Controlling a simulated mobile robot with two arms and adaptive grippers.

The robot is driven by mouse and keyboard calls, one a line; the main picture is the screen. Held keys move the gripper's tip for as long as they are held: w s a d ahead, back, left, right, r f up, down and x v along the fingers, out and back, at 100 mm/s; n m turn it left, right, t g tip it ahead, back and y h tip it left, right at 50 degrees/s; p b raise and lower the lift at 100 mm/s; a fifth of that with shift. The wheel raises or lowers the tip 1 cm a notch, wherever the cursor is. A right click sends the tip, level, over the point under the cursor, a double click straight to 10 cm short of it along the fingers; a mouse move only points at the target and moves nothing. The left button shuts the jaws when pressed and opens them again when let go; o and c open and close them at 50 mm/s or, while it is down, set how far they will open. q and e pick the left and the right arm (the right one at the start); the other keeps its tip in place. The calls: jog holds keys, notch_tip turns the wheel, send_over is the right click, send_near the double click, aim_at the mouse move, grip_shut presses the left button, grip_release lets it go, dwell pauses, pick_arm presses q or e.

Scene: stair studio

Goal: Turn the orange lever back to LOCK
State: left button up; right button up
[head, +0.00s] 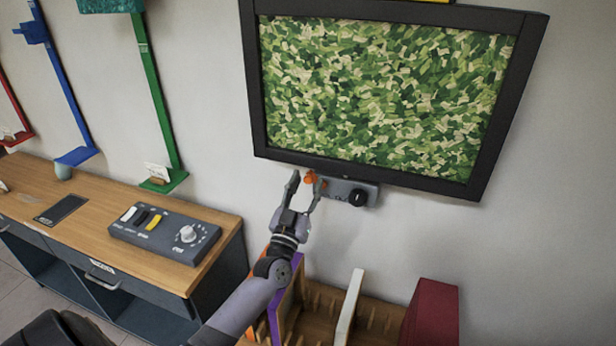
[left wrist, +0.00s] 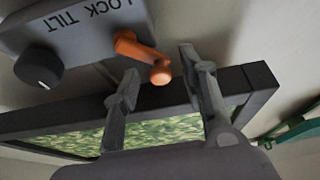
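The orange lever (head: 310,178) sits on a grey control box (head: 340,188) under the framed green-patterned panel. In the left wrist view, the lever (left wrist: 128,43) ends in an orange ball. The grey box (left wrist: 75,22) shows the words LOCK and TILT, and the lever is nearer LOCK. My left gripper (head: 307,181) is at the lever. In the left wrist view, my left gripper (left wrist: 158,64) is open, with the lever's ball between its fingertips and gaps visible on both sides. I cannot tell whether the lever is fully at either label. My right gripper is not in view.
A black knob (head: 358,197) is on the same box, right of the lever. The framed panel (head: 385,95) hangs just above. Below stands a wooden rack (head: 318,300) with upright boards. A desk (head: 90,235) with a switch console (head: 150,240) stands left.

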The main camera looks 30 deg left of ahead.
pick_arm(q)
jog(key=shift+x, duration=0.85)
jog(key=shift+c, duration=0.3)
